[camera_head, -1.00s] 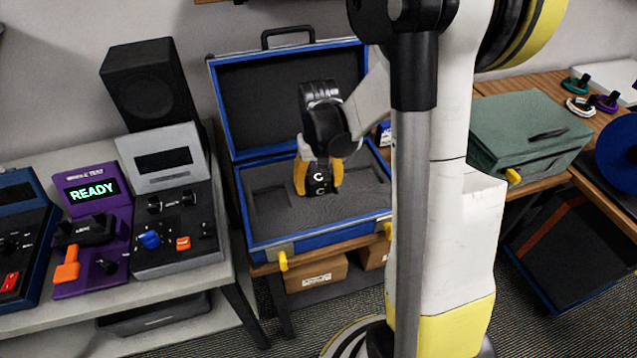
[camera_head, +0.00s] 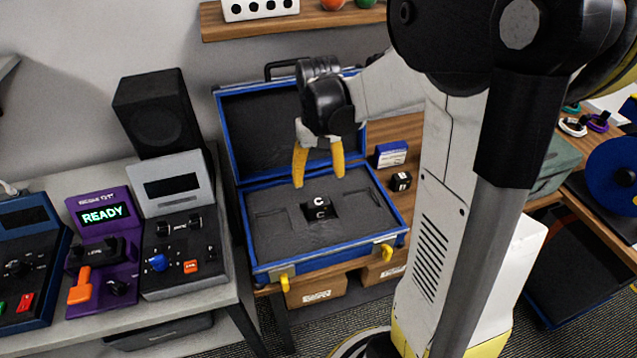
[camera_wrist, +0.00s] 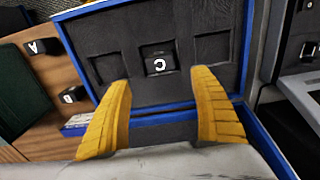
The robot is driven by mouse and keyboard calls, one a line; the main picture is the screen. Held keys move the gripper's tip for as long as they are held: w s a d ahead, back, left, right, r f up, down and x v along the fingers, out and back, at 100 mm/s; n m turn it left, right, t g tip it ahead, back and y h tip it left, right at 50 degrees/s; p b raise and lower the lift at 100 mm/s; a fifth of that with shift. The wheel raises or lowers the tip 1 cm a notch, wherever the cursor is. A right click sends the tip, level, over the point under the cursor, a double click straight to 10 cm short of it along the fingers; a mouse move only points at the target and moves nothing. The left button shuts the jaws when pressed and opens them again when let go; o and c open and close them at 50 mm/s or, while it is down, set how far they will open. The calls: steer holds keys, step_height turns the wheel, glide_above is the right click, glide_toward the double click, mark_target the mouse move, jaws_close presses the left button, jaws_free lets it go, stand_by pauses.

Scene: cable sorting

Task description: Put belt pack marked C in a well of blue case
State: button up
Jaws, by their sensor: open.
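The belt pack marked C (camera_head: 319,206) is a small black block sitting in the middle well of the open blue case (camera_head: 262,262). The wrist view also shows the pack (camera_wrist: 159,64) in that well, with an empty well on either side. My gripper (camera_head: 318,178) is open and empty above the pack, its yellow fingers apart and clear of it. In the wrist view the open fingers (camera_wrist: 163,85) frame the near side of the case, with the pack beyond them. How deep the pack sits is hard to tell.
Black packs marked A (camera_wrist: 38,47) and D (camera_wrist: 70,95) lie on the wooden bench beside the case. A blue and white box (camera_head: 390,154) stands to its right. The case lid (camera_head: 270,125) stands open behind. A purple tester (camera_head: 104,240) reads READY at left.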

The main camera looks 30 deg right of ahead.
steer(key=s+a+r+n+t, duration=0.1)
steer(key=s+a+r+t, duration=0.2)
steer(key=s+a+r, duration=0.1)
steer(key=s+a+r+n+t, duration=0.2)
steer(key=s+a+r+t, duration=0.2)
steer(key=a, duration=0.5)
steer(key=s+r, duration=0.1)
steer(key=s, duration=0.1)
steer(key=shift+s+a+r, duration=0.25)
steer(key=shift+s+r, duration=0.05)
steer(key=shift+s, duration=0.1)
stand_by(0.3)
